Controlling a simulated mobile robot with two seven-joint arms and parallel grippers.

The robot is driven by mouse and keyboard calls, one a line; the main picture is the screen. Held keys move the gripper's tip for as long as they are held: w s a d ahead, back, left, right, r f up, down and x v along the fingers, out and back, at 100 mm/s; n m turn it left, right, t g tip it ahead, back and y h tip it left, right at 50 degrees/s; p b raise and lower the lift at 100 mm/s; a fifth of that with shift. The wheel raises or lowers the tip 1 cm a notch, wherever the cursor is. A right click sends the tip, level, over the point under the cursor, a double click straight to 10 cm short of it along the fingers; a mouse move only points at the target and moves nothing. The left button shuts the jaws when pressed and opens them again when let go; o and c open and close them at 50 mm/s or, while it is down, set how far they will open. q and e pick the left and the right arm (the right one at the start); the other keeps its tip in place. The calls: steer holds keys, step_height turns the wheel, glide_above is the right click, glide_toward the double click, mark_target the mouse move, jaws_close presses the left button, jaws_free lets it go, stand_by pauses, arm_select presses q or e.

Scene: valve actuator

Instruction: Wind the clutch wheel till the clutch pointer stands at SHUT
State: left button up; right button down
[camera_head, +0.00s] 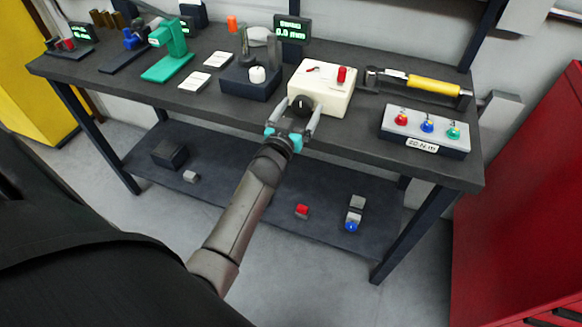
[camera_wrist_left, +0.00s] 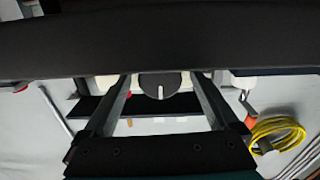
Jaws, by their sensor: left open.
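The white actuator box (camera_head: 335,98) stands near the front edge of the bench. A round black wheel (camera_head: 302,104), likely the clutch wheel, is on its front face. It also shows in the left wrist view (camera_wrist_left: 148,88), with a white mark pointing down in that picture. A small red pointer (camera_head: 313,70) lies on the box top; its lettering is too small to read. My left gripper (camera_head: 300,107) is open, one finger on each side of the wheel. In the wrist view its fingers (camera_wrist_left: 160,82) stand apart from the wheel rim. My right gripper is out of view.
A red upright knob (camera_head: 342,74) stands on the box top. A yellow-handled tool (camera_head: 433,86) and a panel of coloured buttons (camera_head: 425,132) are to the right. A lower shelf (camera_head: 235,185) holds small parts.

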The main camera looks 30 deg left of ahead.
arm_select(q)
steer(key=n, duration=0.2)
steer(key=shift+n, duration=0.3)
steer(key=shift+s+n, duration=0.2)
steer(key=shift+n, duration=0.2)
steer(key=p+v, duration=0.2)
steer(key=v, duration=1.3)
steer(key=s+d+f+m+g+h+p, duration=0.1)
steer(key=s+d+f+g, duration=0.1)
steer(key=f, duration=0.5)
steer(key=s+d+f+m+g+h, duration=0.1)
steer(key=d+f+g, duration=0.1)
steer(key=f, duration=0.4)
steer(key=s+d+f+m+g+h+p, duration=0.1)
steer(key=s+d+f+g, duration=0.1)
steer(key=f, duration=0.5)
steer(key=shift+s+d+f+p, duration=0.35)
steer(key=shift+s+d, duration=0.05)
steer(key=shift+d, duration=0.45)
